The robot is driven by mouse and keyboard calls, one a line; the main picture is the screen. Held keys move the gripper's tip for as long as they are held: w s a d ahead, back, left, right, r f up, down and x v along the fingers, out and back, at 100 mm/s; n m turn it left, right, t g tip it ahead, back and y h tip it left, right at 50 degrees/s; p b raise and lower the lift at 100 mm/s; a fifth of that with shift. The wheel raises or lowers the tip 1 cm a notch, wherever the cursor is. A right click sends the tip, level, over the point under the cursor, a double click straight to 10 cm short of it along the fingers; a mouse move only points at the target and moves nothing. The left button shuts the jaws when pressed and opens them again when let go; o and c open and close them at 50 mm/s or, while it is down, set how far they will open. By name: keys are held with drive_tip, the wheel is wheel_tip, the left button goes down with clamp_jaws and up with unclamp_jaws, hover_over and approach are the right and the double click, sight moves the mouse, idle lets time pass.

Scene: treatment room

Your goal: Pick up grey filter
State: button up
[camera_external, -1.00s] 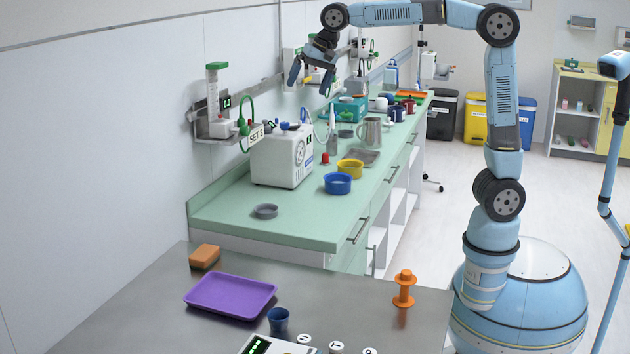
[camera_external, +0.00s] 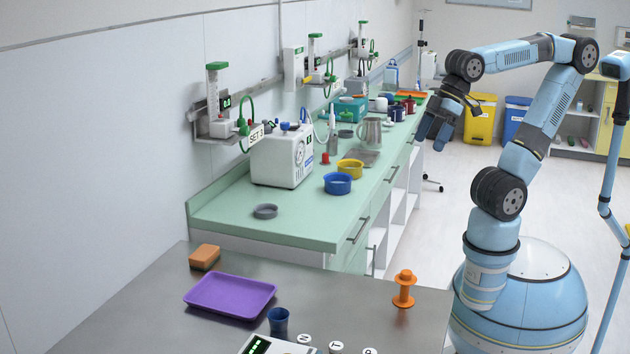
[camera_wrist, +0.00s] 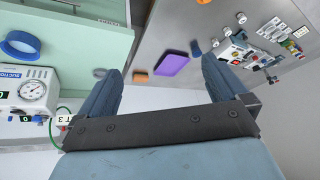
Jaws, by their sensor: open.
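A low grey round piece (camera_external: 265,211), which looks like the grey filter, lies on the near end of the green counter (camera_external: 225,215). It also shows in the wrist view (camera_wrist: 99,73), small, close to the left finger's tip. A second grey round piece (camera_external: 346,134) lies farther back on the counter, so I cannot be sure which is the filter. My gripper (camera_external: 433,138) is open and empty, in the air to the right of the counter, well away from both grey pieces. Its two fingers also show spread in the wrist view (camera_wrist: 160,68).
A white suction unit (camera_external: 283,158), a blue ring (camera_external: 338,183) and a yellow ring (camera_external: 350,168) stand on the counter behind the near grey piece. A steel table (camera_external: 340,300) in front holds a purple tray (camera_external: 230,295), an orange block (camera_external: 205,256) and an orange spool (camera_external: 404,290).

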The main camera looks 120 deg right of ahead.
drive_tip(key=s+a+f+n, duration=0.2)
drive_tip(key=s+f, duration=0.1)
drive_tip(key=shift+s, duration=0.2)
drive_tip(key=c, duration=0.9)
drive_tip(key=w+d+r+m+t, duration=0.25)
drive_tip(key=w+d, duration=0.55)
drive_tip(key=w, duration=0.4)
drive_tip(key=m+h, duration=0.9)
drive_tip(key=h, duration=0.1)
approach(265, 126)
drive_tip(key=shift+w+d+r+n+g, duration=0.2)
drive_tip(key=shift+w+d+g, duration=0.25)
drive_tip(key=shift+w+d, duration=0.4)
drive_tip(key=shift+x, duration=2.85)
